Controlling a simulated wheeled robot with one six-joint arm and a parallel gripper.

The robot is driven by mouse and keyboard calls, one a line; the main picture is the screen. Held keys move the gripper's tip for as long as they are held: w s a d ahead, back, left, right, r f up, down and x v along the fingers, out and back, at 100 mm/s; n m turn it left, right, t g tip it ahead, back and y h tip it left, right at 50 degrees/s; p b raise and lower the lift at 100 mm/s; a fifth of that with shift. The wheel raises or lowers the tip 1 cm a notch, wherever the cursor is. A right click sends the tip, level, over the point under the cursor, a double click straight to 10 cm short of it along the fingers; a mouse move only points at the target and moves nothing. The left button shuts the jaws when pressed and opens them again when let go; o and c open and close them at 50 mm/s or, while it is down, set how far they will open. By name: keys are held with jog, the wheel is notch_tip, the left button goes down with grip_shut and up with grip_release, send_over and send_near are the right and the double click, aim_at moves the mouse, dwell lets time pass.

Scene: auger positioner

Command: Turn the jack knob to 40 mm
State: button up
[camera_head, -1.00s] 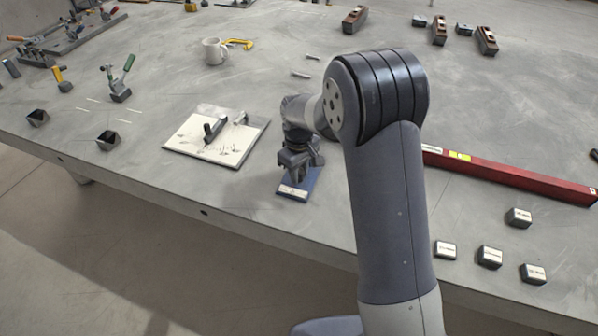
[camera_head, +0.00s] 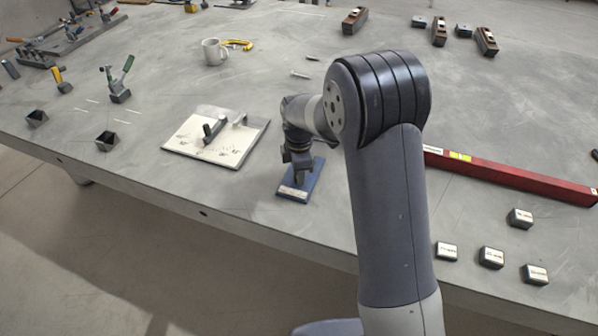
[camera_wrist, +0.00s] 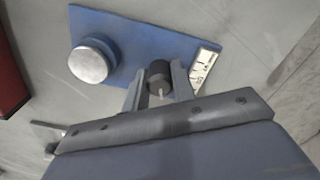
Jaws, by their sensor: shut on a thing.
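The jack is a blue base plate (camera_head: 293,192) lying on the table near its front edge; it also shows in the wrist view (camera_wrist: 130,32). A round silver-topped post (camera_wrist: 91,62) stands on the plate. A dark jack knob (camera_wrist: 158,76) with a pale line on it sits near a white scale label (camera_wrist: 204,68), whose marks are too small to read. My gripper (camera_wrist: 157,92) is over the plate, with its fingers on both sides of the knob, shut on it. In the head view my gripper (camera_head: 298,180) hides part of the jack.
A white plate with a dark lever (camera_head: 213,130) lies to the left. A long red bar (camera_head: 510,176) lies to the right, and several small labelled blocks (camera_head: 491,257) sit at the front right. A mug (camera_head: 214,52) stands at the back. Bare table lies around the jack.

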jog(key=n, duration=0.6)
jog(key=shift+n, duration=0.3)
jog(key=n, duration=0.6)
jog(key=shift+n, duration=0.3)
jog(key=o, duration=1)
notch_tip(320, 180, up, 11)
jog(key=shift+f, duration=0.15)
